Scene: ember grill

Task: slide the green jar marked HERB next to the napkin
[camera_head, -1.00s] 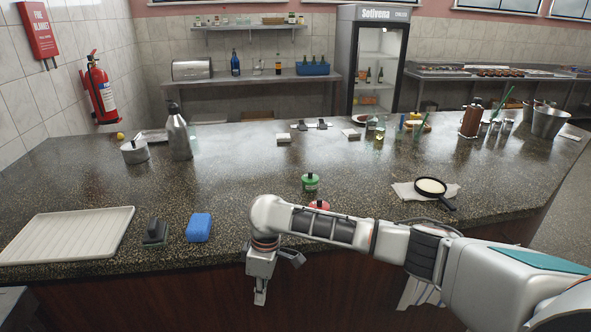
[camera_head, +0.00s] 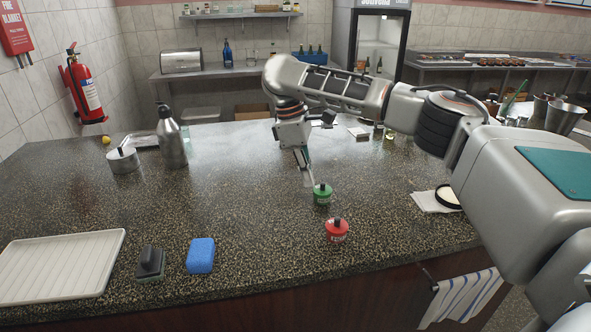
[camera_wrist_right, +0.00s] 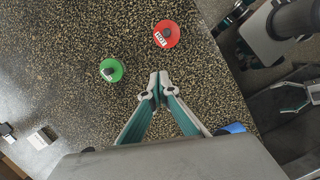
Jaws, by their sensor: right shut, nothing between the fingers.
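The green jar (camera_head: 322,194) with a dark knob stands upright on the speckled counter; its label is too small to read. It also shows in the right wrist view (camera_wrist_right: 112,70). My right gripper (camera_head: 309,181) is shut and empty, pointing down just behind and left of the green jar in the head view. In the wrist view its closed fingertips (camera_wrist_right: 158,78) appear beside the jar with a gap; contact cannot be told for sure. The pale napkin (camera_head: 424,202) lies to the right, partly under a small black pan and partly hidden by my arm.
A red jar (camera_head: 336,230), marked HOT in the wrist view, stands close in front of the green jar. A blue sponge (camera_head: 201,255), dark scraper (camera_head: 151,262) and white tray (camera_head: 60,264) lie front left. The counter between green jar and napkin looks clear.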

